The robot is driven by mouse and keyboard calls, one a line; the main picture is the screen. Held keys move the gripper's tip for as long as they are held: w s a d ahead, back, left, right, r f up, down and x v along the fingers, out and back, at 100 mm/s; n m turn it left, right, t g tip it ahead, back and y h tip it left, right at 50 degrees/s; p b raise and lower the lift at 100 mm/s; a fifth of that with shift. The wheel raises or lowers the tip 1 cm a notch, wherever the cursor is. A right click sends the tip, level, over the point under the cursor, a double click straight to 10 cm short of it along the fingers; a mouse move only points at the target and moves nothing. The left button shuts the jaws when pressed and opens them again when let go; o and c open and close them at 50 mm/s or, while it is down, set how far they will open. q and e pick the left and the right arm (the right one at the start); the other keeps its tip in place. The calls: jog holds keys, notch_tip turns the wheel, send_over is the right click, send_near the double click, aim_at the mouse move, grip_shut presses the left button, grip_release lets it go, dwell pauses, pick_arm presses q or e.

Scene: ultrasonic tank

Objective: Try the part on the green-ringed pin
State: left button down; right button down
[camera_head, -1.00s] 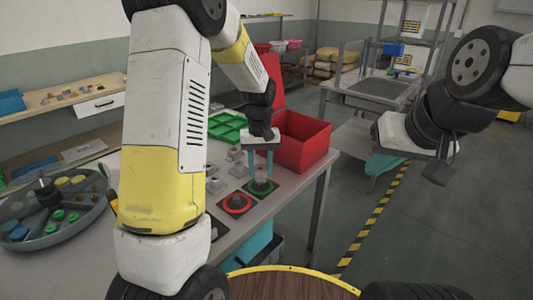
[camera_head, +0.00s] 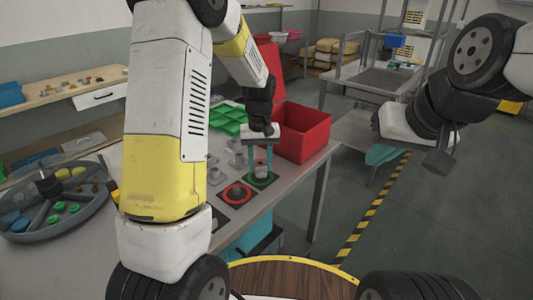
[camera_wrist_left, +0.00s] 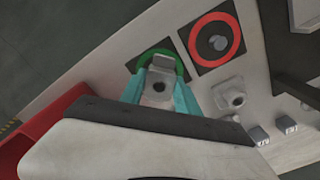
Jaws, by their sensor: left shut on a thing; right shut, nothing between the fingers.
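The green-ringed pin's square plate with its green ring (camera_head: 271,181) lies near the table's edge. It also shows in the left wrist view (camera_wrist_left: 180,66). My left gripper (camera_head: 261,172) points down over this ring and is shut on a small grey part (camera_head: 261,169). The pin itself is hidden, so I cannot tell whether the part is seated. My right gripper (camera_head: 437,163) is shut and empty, off to the right, away from the table.
A red-ringed plate (camera_head: 236,193) with a grey pin lies beside the green one. Several grey parts (camera_head: 215,172) stand behind it. A red box (camera_head: 305,132), a green tray (camera_head: 228,120) and a round divided tray (camera_head: 50,222) are on the table. Floor to the right is clear.

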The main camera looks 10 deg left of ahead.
pick_arm(q)
jog(key=shift+f, duration=0.35)
dwell(1.2)
jog(key=shift+r, duration=0.1)
jog(key=shift+r, duration=0.45)
jog(key=shift+f, duration=0.45)
dwell(1.9)
jog(key=shift+r, duration=1.1)
jog(key=shift+r, duration=0.1)
jog(key=shift+r, duration=1.95)
